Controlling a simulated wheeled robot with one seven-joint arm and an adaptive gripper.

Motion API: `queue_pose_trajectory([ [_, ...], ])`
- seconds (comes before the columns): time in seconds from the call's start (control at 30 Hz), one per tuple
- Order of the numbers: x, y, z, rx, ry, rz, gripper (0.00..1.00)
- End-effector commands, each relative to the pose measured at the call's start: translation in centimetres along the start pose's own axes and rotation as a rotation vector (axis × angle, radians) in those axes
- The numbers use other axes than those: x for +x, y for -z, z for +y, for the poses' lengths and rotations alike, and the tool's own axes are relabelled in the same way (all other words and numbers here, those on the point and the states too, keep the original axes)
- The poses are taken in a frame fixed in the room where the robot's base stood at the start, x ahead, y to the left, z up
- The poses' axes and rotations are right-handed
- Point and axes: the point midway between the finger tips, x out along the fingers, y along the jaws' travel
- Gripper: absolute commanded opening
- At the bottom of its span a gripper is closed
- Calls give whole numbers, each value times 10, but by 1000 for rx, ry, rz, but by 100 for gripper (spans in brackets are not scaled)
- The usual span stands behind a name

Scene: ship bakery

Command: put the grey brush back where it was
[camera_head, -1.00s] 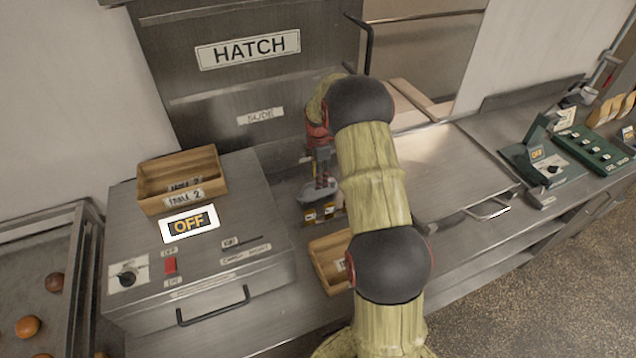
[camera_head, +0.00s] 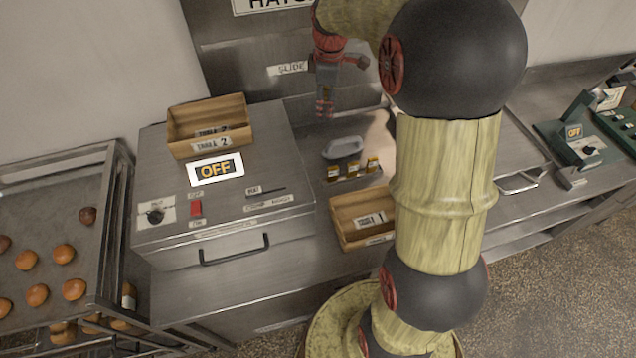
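A grey rounded object (camera_head: 343,147), which looks like the grey brush, lies on the steel counter below the hatch, just behind a row of small yellow-labelled jars (camera_head: 352,170). My gripper (camera_head: 325,108) hangs above and behind it, pointing down, with a visible gap between them. Nothing shows held in it. The gripper's fingers are small and seen from the side, so their opening is unclear.
A wooden box labelled Table 2 (camera_head: 209,125) stands on the steel appliance (camera_head: 225,215) with an OFF sign. A wooden box labelled 1 (camera_head: 362,217) sits on the counter. A rack of buns (camera_head: 50,265) is at left. My arm hides part of the counter.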

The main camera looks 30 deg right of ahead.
Motion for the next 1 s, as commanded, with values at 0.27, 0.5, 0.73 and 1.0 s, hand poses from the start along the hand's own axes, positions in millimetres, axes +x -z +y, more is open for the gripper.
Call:
queue_pose_trajectory([
  [0.27,-85,25,-110,310,-93,79,37],
  [0.5,-121,22,-208,586,-136,186,37],
  [0.73,-126,7,-285,820,-136,293,37],
  [1.0,-119,-3,-318,939,-121,346,37],
])
